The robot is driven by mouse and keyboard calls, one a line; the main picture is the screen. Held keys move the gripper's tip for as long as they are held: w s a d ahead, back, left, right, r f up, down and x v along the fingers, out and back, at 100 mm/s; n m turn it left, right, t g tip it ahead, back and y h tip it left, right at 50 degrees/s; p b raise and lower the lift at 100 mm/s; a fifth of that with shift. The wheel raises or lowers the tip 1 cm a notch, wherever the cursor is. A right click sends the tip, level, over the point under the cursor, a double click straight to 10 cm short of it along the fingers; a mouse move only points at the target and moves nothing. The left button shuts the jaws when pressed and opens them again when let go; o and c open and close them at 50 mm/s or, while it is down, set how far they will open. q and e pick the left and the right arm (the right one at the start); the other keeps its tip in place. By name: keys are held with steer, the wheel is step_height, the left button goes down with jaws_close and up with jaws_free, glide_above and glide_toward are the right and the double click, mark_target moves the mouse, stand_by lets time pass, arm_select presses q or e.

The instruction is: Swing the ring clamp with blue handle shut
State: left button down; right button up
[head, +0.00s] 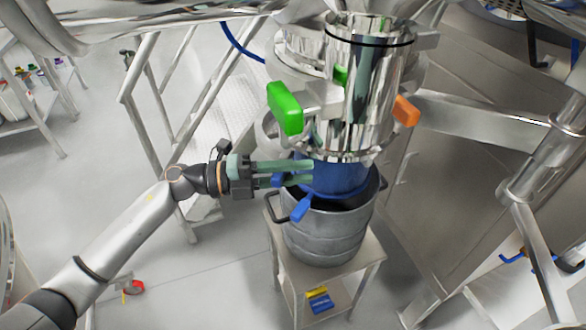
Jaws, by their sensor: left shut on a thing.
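The ring clamp's blue handle (301,208) sticks out at the lower left of the blue sleeve (338,180), below the steel outlet. The clamp's band is largely hidden by my gripper and the sleeve, so I cannot tell how far it stands open. My left gripper (310,173) reaches in from the left, its green fingers level at the sleeve's left side, above the handle. It is shut on part of the ring clamp; the exact contact is hard to see. My right gripper is not in view.
A steel drum (322,238) with a black handle stands under the sleeve on a small table (362,258). Above are a green handle (284,107) and an orange handle (405,111) on the steel outlet (365,90). Stair rails stand behind left; steel framework (480,120) crowds the right.

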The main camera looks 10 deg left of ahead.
arm_select(q)
steer(key=c, duration=0.6)
jaws_free()
steer(key=shift+c, duration=0.2)
steer(key=shift+a, duration=0.15)
steer(key=shift+s+a+f, duration=0.1)
steer(key=shift+a, duration=0.2)
steer(key=b+v, duration=0.3)
steer(key=v, duration=0.8)
steer(key=shift+a, duration=0.3)
steer(key=shift+s, duration=0.1)
